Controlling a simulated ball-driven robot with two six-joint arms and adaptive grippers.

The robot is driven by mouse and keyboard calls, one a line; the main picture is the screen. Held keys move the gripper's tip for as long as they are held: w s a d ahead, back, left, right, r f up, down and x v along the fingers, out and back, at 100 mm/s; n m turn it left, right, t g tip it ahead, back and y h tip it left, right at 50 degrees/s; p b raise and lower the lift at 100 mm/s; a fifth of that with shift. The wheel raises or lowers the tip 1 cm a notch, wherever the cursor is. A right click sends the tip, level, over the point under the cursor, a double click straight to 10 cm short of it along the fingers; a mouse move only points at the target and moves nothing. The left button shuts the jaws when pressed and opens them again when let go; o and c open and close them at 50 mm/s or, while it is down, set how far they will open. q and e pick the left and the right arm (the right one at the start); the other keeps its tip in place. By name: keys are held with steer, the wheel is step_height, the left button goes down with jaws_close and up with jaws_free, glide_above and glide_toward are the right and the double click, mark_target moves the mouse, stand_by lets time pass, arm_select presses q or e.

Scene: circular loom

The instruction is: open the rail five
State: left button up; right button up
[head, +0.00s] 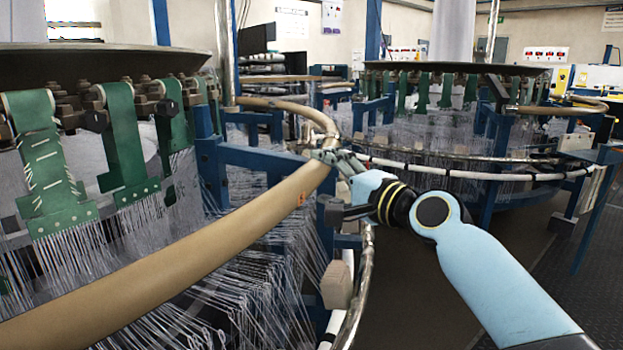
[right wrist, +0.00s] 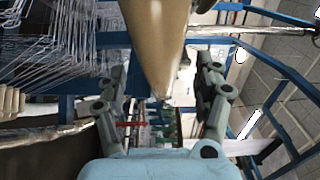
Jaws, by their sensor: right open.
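A thick tan rail (head: 185,245) runs from the lower left of the head view up to the middle, then bends back toward the loom frame. My right gripper (head: 325,157) is at this bend, close against the rail. In the right wrist view, the rail (right wrist: 157,35) comes down between the two spread fingers of the right gripper (right wrist: 161,68). The gripper is open, with one finger on each side; I cannot tell whether either finger touches the rail. My left gripper is not in view.
Green plates (head: 125,145) and many white threads hang behind the rail. A blue frame (head: 250,165) stands just behind the bend. A second circular loom (head: 450,110) is at the back right. Dark floor (head: 420,285) is clear around my right arm.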

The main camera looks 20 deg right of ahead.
steer(key=x, duration=0.5)
steer(key=shift+b, duration=0.4)
jaws_close()
